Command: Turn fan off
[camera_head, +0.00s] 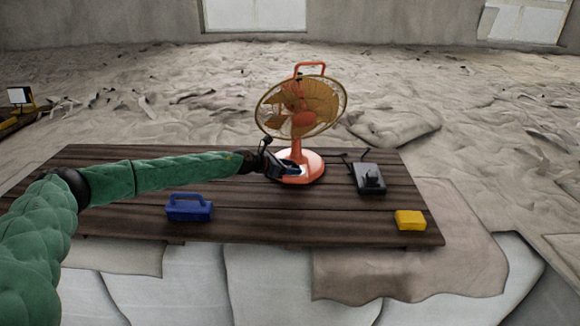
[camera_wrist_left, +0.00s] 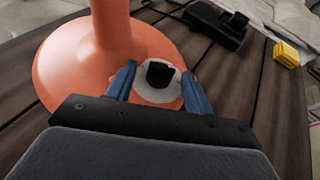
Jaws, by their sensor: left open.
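An orange fan (camera_head: 301,108) with a caged head and a top handle stands upright on the dark plank table. Its round orange base (camera_head: 313,167) is seen close up in the left wrist view (camera_wrist_left: 62,72). On the base is a white disc with a black knob (camera_wrist_left: 160,74). My left gripper (camera_head: 284,170) is at the front left of the base. In the left wrist view its two blue fingers (camera_wrist_left: 158,88) are open, one on each side of the knob. I cannot tell whether they touch it. My right gripper is not in view.
A black device with a cable (camera_head: 370,177) lies right of the fan. A yellow block (camera_head: 410,220) sits near the table's front right corner, and a blue handled object (camera_head: 189,207) is at the front left. The table (camera_head: 290,222) is bare between them.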

